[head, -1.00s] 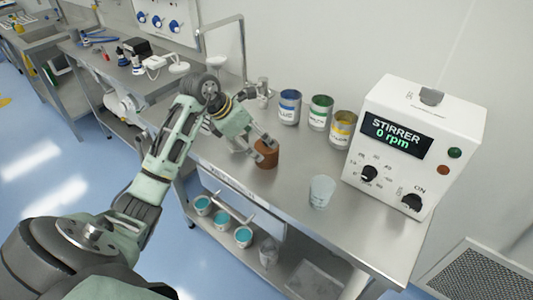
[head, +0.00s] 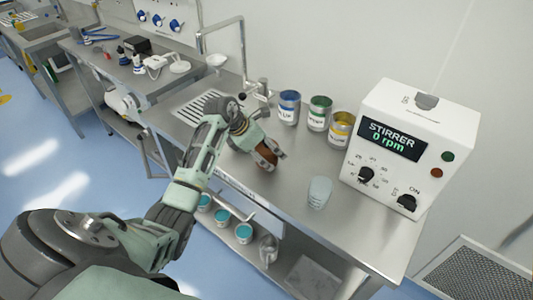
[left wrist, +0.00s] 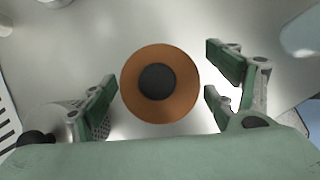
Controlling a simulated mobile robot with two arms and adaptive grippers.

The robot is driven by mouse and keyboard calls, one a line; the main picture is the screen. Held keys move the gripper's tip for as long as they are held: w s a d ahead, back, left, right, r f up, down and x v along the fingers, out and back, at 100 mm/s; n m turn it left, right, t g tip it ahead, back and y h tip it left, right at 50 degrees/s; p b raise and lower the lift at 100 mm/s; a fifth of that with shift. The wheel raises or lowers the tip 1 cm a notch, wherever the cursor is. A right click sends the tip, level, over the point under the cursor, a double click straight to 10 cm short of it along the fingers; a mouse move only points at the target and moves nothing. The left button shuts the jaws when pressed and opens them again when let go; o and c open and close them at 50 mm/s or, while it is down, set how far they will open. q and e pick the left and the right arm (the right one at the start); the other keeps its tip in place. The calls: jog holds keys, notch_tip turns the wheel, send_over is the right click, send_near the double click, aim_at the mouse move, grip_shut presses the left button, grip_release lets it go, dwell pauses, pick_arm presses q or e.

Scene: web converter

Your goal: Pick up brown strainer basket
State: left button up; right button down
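The brown strainer basket (head: 265,154) stands on the steel counter, partly hidden by my left gripper in the head view. In the left wrist view the basket (left wrist: 183,97) is seen from above as a brown ring with a dark round centre. My left gripper (head: 264,160) is at the basket. In the left wrist view its green fingers (left wrist: 161,90) stand apart on either side of the basket, with a gap visible at each side. My right gripper is not in view.
Several labelled cans, including a blue one (head: 289,107) and a yellow one (head: 341,129), stand behind the basket. A clear cup (head: 319,192) is to its right. The white stirrer box (head: 391,147) stands further right. A drain grate (head: 206,108) and tap lie behind.

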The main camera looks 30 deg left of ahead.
pick_arm(q)
jog(key=c, duration=1.1)
jog(key=shift+c, duration=0.3)
jog(key=shift+r, duration=0.15)
